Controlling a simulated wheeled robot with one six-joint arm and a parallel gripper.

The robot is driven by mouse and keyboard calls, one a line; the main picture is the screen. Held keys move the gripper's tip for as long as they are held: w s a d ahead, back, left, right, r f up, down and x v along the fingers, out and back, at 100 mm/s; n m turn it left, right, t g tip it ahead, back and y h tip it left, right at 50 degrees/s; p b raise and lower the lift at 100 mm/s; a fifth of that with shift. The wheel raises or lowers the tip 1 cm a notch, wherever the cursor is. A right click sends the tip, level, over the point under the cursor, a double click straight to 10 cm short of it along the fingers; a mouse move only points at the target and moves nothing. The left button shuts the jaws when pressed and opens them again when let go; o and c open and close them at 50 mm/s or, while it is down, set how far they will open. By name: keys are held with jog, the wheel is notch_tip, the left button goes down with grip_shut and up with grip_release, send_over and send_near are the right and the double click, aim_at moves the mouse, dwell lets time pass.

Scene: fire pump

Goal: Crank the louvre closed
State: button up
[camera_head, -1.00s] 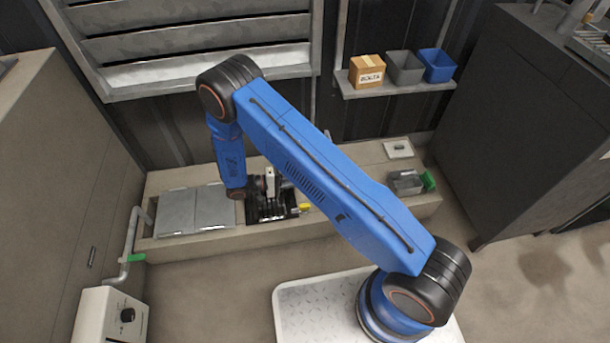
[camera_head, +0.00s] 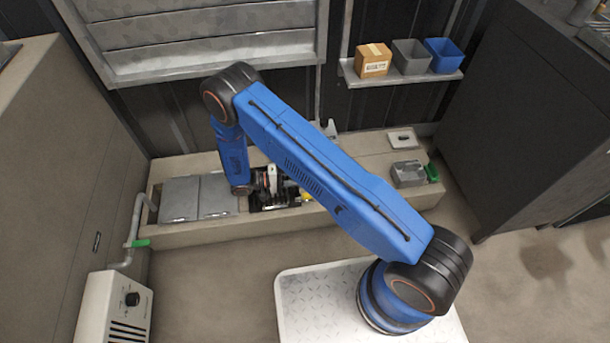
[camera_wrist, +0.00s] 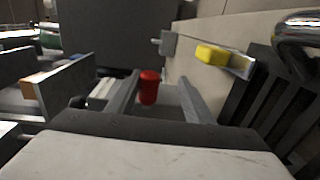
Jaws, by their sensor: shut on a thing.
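The louvre (camera_head: 200,40) is on the back wall at the top left of the head view. Its wide grey slats lie nearly flat against each other, with only thin dark lines between them. My gripper (camera_head: 272,182) is low over the dark opening in the floor-level bench, partly hidden by my arm. In the wrist view my gripper's two fingers (camera_wrist: 158,98) stand either side of a red cylindrical knob (camera_wrist: 148,87), and they are shut on it. The rest of the crank is hidden. A yellow handle (camera_wrist: 212,54) is to the right of the fingers.
Grey cover plates (camera_head: 200,197) lie on the bench left of the opening. A grey tray (camera_head: 408,174) sits at its right end. A shelf (camera_head: 400,77) holds a cardboard box and two bins. A dark cabinet (camera_head: 530,120) stands right. Open floor lies in front of the bench.

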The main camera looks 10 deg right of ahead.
jog(key=shift+o, duration=0.5)
jog(key=shift+d+f, duration=0.2)
jog(key=shift+f, duration=0.3)
jog(key=o, duration=0.8)
jog(key=a, duration=0.5)
jog(key=a+r, duration=0.1)
jog(key=a, duration=1.1)
jog(key=shift+a+r, duration=0.2)
jog(key=shift+r, duration=0.15)
